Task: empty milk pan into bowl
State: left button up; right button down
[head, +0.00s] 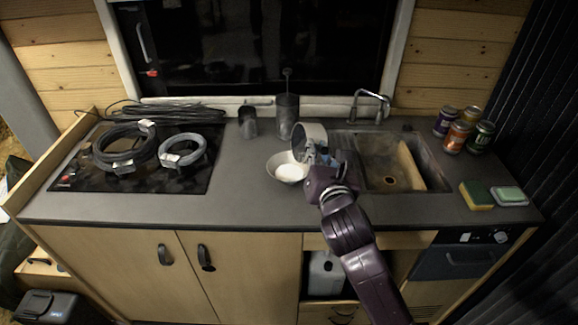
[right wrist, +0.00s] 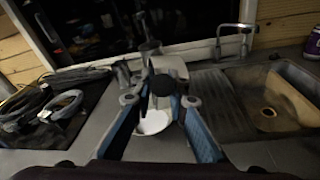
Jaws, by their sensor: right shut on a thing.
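The milk pan (head: 313,133) is pale and held tipped on its side above the counter, beside and partly over the bowl. My right gripper (head: 323,159) is shut on the pan's dark handle (right wrist: 162,87), which shows between the blue fingers in the right wrist view. The pan's pale body (right wrist: 172,66) is beyond the handle there. The white bowl (head: 279,162) stands upright on the counter, just left of my gripper, with a white mass in it. The bowl also shows in the right wrist view (right wrist: 152,123), partly behind the fingers. The pan's inside is not clearly visible. My left gripper is out of view.
A dark tall canister (head: 287,115) and a mug (head: 247,122) stand behind the bowl. The sink (head: 403,165) and tap (head: 371,101) are right of the pan. Cable coils (head: 125,147) lie on the hob. Several cans and two sponges (head: 477,195) are far right. The front counter is clear.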

pick_arm(q)
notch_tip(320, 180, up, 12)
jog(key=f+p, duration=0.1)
jog(key=p, duration=0.9)
pick_arm(e)
jog(key=w+d+r+m+g+y, duration=0.1)
jog(key=w+d+m+g+y, duration=0.15)
jog(key=d+m, duration=0.45)
pick_arm(q)
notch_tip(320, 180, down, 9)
jog(key=b, duration=0.9)
pick_arm(e)
jog(key=w+d+f+m+y, duration=0.1)
jog(key=d+f+m, duration=0.1)
jog(key=d+f, duration=0.3)
jog(key=w+d+f+m+y, duration=0.1)
jog(key=w+d+f+m, duration=0.1)
jog(key=d+f+m, duration=0.1)
jog(key=shift+w+d+f+m, duration=0.3)
jog(key=shift+d+f, duration=0.6)
jog(key=shift+d, duration=0.5)
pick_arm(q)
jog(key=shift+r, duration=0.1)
